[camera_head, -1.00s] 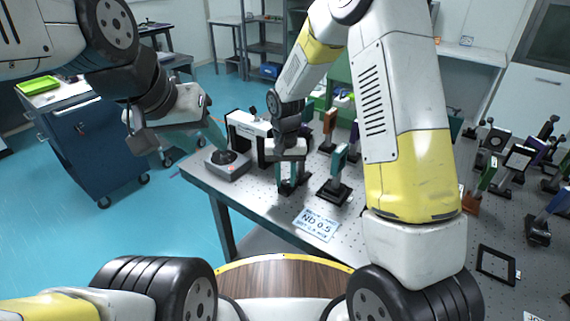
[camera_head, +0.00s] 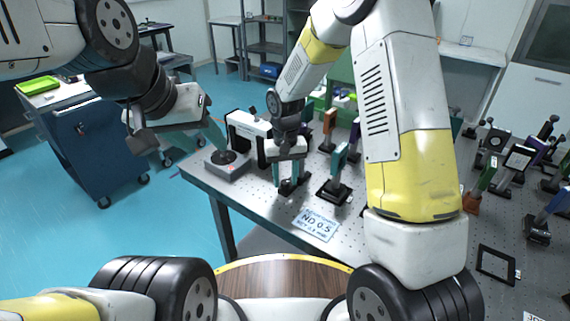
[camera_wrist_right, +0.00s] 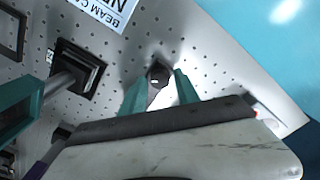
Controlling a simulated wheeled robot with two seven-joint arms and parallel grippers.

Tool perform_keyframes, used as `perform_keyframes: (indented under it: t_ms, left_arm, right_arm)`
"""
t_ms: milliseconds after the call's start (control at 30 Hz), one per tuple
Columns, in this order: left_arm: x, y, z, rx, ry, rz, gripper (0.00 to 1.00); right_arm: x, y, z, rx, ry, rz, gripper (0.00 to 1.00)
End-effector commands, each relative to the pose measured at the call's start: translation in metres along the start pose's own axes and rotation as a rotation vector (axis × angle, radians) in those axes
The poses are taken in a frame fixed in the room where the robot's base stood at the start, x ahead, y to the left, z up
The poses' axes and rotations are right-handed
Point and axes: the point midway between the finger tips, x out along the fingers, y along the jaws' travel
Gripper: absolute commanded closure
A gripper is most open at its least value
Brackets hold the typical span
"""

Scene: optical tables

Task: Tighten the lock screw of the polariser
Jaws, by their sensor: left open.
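My right gripper (camera_head: 288,182) points down over the near-left part of the perforated table. Its two teal fingers stand apart, with a visible gap in the right wrist view (camera_wrist_right: 158,88). A small dark base or mount (camera_head: 293,186) is on the table at the fingertips. In the right wrist view a dark part (camera_wrist_right: 158,74) lies between and just beyond the tips. I cannot tell which part is the polariser's lock screw.
The grey box (camera_head: 227,168) with a black knob is at the table's left edge. A white-and-black frame (camera_head: 240,128) stands behind it. A teal plate on a black base (camera_head: 333,191) stands right of my right gripper.

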Motion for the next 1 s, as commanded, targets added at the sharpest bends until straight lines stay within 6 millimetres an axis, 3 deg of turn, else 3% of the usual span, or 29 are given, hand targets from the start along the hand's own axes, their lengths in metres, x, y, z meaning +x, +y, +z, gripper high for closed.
perform_keyframes:
  t_ms: [367, 800, 1000]
  left_arm:
    - [0.000, 0.000, 0.000, 0.000, 0.000, 0.000, 0.52]
    - [0.000, 0.000, 0.000, 0.000, 0.000, 0.000, 0.52]
    - [0.000, 0.000, 0.000, 0.000, 0.000, 0.000, 0.52]
  right_arm:
    - [-0.001, 0.000, 0.001, 0.000, -0.002, 0.000, 0.52]
    - [-0.065, 0.000, 0.000, 0.000, 0.001, 0.000, 0.52]
    - [-0.077, 0.000, 0.000, 0.000, -0.001, 0.000, 0.52]
